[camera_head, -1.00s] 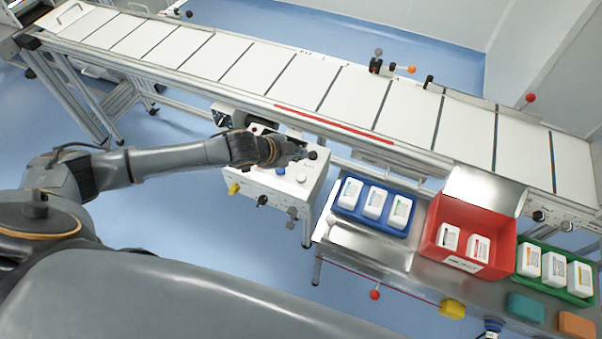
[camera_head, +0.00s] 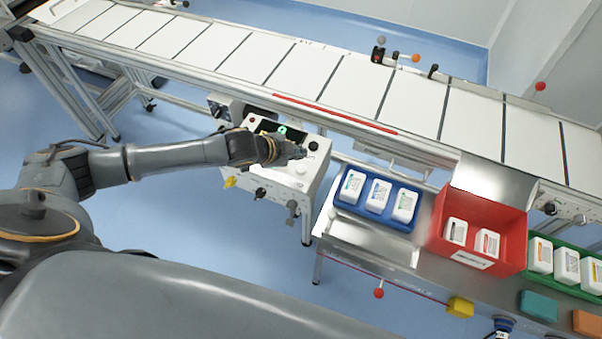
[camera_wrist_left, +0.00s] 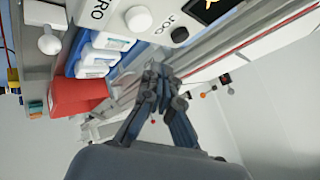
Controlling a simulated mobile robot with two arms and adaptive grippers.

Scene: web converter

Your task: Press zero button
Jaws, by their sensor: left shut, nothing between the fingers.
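The white control box (camera_head: 270,185) stands in front of the conveyor, with buttons on its sloped top. My left gripper (camera_head: 302,152) is over the right part of that top, its fingers shut and empty. Whether it touches the panel cannot be told. In the left wrist view the fingertips (camera_wrist_left: 158,70) are together, below the panel edge in the picture. A dark knob (camera_wrist_left: 180,35) is beside "JOG". My right gripper is not in view.
The conveyor (camera_head: 330,85) runs behind the box. To the right, a steel table holds a blue tray (camera_head: 378,218), a red bin (camera_head: 437,222) and a green tray (camera_head: 540,272), each with white bottles. Blue floor is free left of the box.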

